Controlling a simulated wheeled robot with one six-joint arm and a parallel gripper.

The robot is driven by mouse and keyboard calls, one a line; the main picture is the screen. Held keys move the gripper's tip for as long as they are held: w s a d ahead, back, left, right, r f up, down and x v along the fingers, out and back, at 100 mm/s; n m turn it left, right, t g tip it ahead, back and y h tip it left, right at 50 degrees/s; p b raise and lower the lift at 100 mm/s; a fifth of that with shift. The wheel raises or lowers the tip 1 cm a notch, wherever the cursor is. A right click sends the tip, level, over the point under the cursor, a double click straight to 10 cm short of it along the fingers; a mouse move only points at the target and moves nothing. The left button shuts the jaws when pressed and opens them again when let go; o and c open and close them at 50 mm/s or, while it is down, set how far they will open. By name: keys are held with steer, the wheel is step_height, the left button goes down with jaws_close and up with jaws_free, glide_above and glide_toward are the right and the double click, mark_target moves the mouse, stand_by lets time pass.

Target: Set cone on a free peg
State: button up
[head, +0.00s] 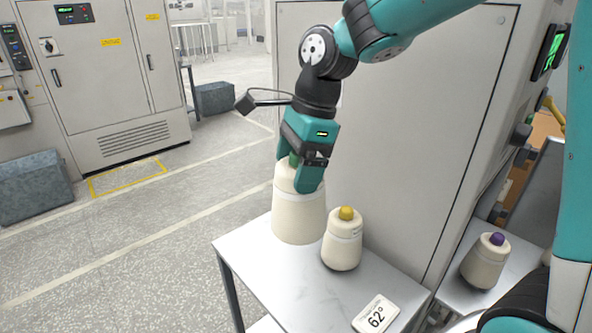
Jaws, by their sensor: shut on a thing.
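My gripper (307,178) is shut on the top of a large cream cone (299,212). The cone is upright, with its narrow end up between my fingers. It is at the back left of the light grey table (270,267); I cannot tell whether its base touches the surface. A smaller cream cone (342,246) with a yellow rounded tip stands just right of it. Another cream cone (485,264) with a purple tip stands on a separate surface at the right. No bare peg shows; anything under the held cone is hidden.
A tall grey cabinet (385,130) rises close behind the table. The floor left of the table is open. Grey boxes (38,184) stand farther off.

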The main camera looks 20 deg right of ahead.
step_height(320, 180, up, 20)
steer(key=p, duration=2.2)
steer(key=shift+a, duration=0.1)
